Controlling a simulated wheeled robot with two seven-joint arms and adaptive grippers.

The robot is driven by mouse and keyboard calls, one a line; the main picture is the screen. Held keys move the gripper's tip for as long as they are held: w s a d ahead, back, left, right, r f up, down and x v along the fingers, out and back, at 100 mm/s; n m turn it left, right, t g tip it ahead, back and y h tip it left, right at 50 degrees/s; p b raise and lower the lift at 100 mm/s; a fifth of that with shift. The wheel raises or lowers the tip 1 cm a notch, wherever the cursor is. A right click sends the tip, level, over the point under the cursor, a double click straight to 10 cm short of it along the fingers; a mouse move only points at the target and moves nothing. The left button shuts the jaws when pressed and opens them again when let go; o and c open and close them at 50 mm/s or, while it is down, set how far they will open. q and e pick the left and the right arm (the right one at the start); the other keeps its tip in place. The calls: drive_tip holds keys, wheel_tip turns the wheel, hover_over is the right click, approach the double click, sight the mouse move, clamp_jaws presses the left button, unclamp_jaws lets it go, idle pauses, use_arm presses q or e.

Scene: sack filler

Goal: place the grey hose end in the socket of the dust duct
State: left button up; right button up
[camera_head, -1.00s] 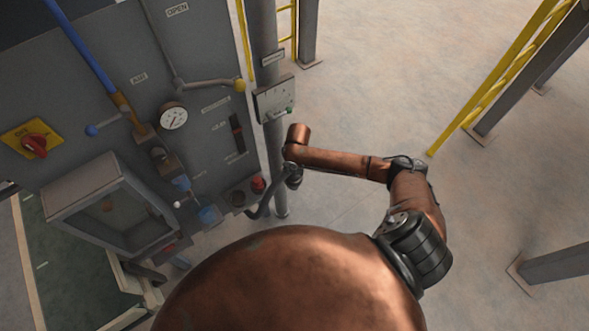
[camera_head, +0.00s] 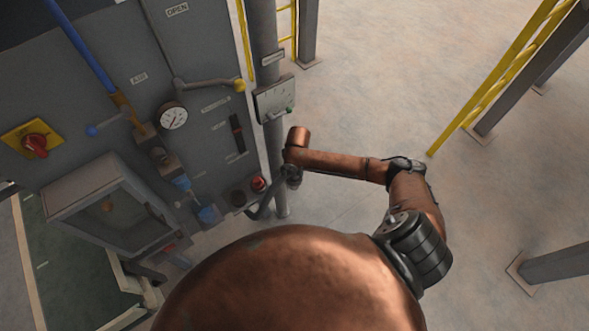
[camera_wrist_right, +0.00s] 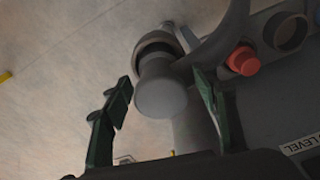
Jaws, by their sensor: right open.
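The grey hose (camera_head: 262,208) curves up from the lower edge of the machine panel toward my right gripper (camera_head: 291,174) in the head view. In the right wrist view, a rounded grey hose end (camera_wrist_right: 162,97) lies between the two dark green fingers of my right gripper (camera_wrist_right: 163,100). The fingers are open, with a visible gap on the left side. Behind the hose end is a dark-lined ring (camera_wrist_right: 153,46); whether the end is seated in it, I cannot tell. I cannot clearly pick out the duct socket in the head view. My left gripper is out of view.
A red button (camera_wrist_right: 243,60) and a dark round collar (camera_wrist_right: 288,32) sit close right of the gripper. A grey post (camera_head: 272,130) with a control box (camera_head: 275,98) stands beside the panel. Open floor (camera_head: 380,100) lies right of the post.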

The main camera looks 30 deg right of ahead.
drive_tip(key=r, duration=0.4)
drive_tip(key=s+r, duration=0.1)
drive_tip(key=r, duration=0.7)
drive_tip(key=shift+s+a+r, duration=0.1)
drive_tip(key=shift+s, duration=0.1)
